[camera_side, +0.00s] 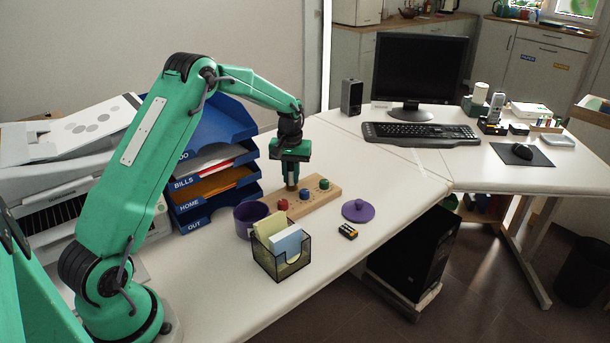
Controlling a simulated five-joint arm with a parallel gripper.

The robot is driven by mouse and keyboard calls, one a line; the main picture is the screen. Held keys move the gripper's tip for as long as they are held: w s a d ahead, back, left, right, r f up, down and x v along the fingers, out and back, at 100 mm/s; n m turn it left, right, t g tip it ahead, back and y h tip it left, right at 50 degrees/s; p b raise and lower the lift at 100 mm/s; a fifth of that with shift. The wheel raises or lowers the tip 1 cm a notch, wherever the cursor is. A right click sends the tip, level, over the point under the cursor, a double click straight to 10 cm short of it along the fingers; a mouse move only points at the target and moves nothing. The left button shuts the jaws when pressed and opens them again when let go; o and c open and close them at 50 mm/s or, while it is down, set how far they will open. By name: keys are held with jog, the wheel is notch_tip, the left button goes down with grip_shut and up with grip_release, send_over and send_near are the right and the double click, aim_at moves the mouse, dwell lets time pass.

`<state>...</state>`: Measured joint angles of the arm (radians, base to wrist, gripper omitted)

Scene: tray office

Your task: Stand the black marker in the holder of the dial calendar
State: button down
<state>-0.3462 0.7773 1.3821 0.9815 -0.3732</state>
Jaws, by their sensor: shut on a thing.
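The dial calendar (322,197) is a pale wooden board with red, blue and green knobs. It lies on the white desk. My gripper (291,181) points straight down over the board's back edge, behind the red and blue knobs. It is shut on a slim dark thing, which I take to be the black marker; the fingers hide most of it. A small brownish tip shows just under the fingers, close to the board. I cannot tell whether it touches the board or sits in the holder.
A purple cup (245,220) and a mesh note holder (268,262) stand left of and in front of the board. A purple lid (358,211) and a small battery-like pack (348,231) lie to the right. Blue letter trays (217,130) rise behind left. The desk's right front is clear.

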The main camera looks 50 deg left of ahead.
jog(key=shift+f, duration=0.6)
dwell(0.5)
jog(key=c, duration=1.3)
grip_release()
jog(key=shift+s, duration=0.15)
jog(key=shift+o, duration=1.8)
jog(key=shift+r, duration=0.1)
jog(key=shift+w+r, duration=0.2)
jog(key=shift+r, duration=3.95)
